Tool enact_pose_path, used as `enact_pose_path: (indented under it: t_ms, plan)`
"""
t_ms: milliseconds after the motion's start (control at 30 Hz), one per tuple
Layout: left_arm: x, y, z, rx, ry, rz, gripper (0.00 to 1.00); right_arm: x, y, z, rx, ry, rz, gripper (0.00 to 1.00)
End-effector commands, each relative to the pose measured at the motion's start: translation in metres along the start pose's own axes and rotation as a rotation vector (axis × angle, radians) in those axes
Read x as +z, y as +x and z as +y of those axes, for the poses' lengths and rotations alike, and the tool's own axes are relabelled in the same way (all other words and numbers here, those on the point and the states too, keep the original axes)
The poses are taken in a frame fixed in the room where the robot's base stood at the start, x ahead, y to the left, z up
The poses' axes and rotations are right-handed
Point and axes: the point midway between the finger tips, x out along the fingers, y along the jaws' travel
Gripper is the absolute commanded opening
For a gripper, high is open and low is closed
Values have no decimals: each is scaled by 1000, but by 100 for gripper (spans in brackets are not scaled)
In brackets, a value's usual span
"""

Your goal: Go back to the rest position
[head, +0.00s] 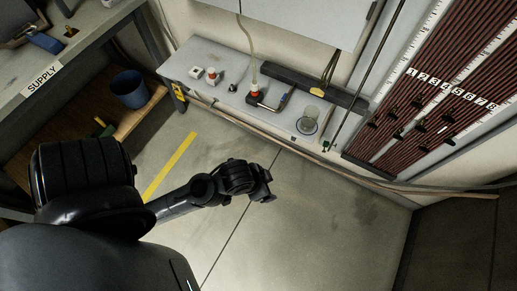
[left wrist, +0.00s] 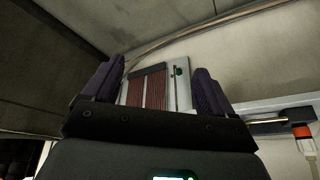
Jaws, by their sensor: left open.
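My left arm reaches in from the lower left of the head view. Its gripper (head: 264,190) hangs over the bare floor, in front of the low bench and apart from everything. In the left wrist view the two dark fingers of my left gripper (left wrist: 158,70) stand wide apart with nothing between them. The striped tube panel shows beyond them. My right gripper is in neither view.
A grey bench (head: 222,88) along the wall holds a glass beaker (head: 308,122), a red-and-white fitting (head: 254,92) and small parts. The numbered tube panel (head: 440,90) stands right. A supply shelf with a blue bucket (head: 131,90) stands left. The floor (head: 320,220) is clear.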

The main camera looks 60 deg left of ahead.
Motion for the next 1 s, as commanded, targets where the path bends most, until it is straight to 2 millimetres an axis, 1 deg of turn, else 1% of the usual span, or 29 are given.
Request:
enact_pose_path:
  t_ms: [33, 100, 200, 533, 667, 767, 867, 967, 1000]
  plan:
    - [6, -6, 4, 9, 3, -33, 86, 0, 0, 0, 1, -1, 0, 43]
    - [13, -12, 9, 18, 9, -73, 86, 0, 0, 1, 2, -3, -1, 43]
    - [19, -17, 12, 25, 15, -103, 86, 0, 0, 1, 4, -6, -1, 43]
    - [20, -18, 13, 26, 15, -110, 86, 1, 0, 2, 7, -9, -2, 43]
    - [17, -23, 12, 26, 15, -110, 86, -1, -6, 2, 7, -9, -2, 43]
    - [12, -34, 12, 26, 15, -110, 86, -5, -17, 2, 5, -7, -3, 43]
    - [5, -51, 10, 26, 15, -110, 86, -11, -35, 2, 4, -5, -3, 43]
    - [-6, -75, 9, 26, 15, -110, 86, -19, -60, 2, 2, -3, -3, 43]
    - [-11, -86, 8, 26, 15, -110, 86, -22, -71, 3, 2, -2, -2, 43]
